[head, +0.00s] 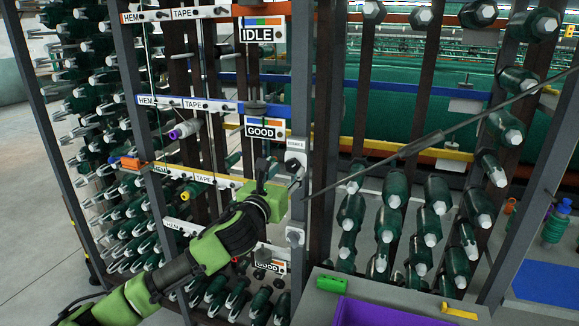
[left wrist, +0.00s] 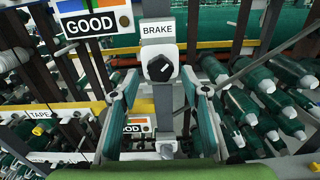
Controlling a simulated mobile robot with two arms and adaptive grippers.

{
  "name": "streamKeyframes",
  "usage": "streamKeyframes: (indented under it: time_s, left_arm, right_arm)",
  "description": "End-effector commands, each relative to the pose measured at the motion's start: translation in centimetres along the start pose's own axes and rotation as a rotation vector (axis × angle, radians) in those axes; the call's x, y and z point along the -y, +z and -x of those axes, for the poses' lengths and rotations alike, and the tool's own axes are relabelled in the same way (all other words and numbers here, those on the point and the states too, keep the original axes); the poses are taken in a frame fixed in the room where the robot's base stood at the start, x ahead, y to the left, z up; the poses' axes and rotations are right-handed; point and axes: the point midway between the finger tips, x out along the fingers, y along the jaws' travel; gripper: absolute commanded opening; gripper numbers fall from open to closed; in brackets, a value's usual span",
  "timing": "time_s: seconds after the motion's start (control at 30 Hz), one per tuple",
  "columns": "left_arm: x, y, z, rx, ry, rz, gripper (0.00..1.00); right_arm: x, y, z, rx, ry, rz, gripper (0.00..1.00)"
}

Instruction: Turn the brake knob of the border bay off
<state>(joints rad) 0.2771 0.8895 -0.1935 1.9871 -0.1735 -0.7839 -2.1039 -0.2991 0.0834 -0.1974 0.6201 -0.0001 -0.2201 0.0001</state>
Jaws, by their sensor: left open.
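A brake knob (left wrist: 160,68) sits on a white plate on a grey post, under a "BRAKE" label (left wrist: 157,29). It is black with a white pointer mark lying at a slant. In the head view the brake knob (head: 294,166) is on the front post, partly beside my gripper. My left gripper (head: 281,180) is open, with its fingers pointing at the post. In the left wrist view the gripper (left wrist: 166,92) has one finger on each side of the knob's line, with nothing between them. I cannot tell whether a finger touches the post. No bay name reads "border".
A "GOOD" sign (head: 264,130) hangs left of the knob, and an "IDLE" sign (head: 262,31) above it. A second grey knob (head: 295,236) is lower on the post. Racks of green bobbins (head: 390,225) stand on both sides. A thin dark rod (head: 420,146) slants across the right.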

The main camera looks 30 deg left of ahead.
Motion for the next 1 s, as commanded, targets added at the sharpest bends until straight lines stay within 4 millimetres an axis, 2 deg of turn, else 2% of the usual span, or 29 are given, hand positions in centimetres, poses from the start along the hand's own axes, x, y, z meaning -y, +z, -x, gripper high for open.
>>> streamKeyframes:
  time_s: [0.2,0.57,0.6,0.73,1.0]
  left_arm:
    - [0.0,0.1,-2.1,0.000,0.000,0.000,0.42]
    - [0.0,0.0,-2.6,0.000,0.000,0.000,0.42]
    - [0.0,0.0,-2.6,0.000,0.000,0.000,0.40]
    - [0.0,0.0,-2.6,0.000,0.000,-0.001,0.06]
    - [0.0,0.0,-2.6,0.000,0.000,0.007,0.04]
  right_arm:
    - [0.1,0.0,0.5,0.001,-0.002,0.001,0.00]
    - [0.7,-0.1,0.5,0.000,-0.008,0.001,0.00]
    - [0.7,-0.1,0.5,0.000,-0.008,0.001,0.00]
    - [0.7,-0.1,0.5,0.000,-0.008,0.001,0.00]
    - [0.7,-0.1,0.6,0.000,-0.008,0.001,0.00]
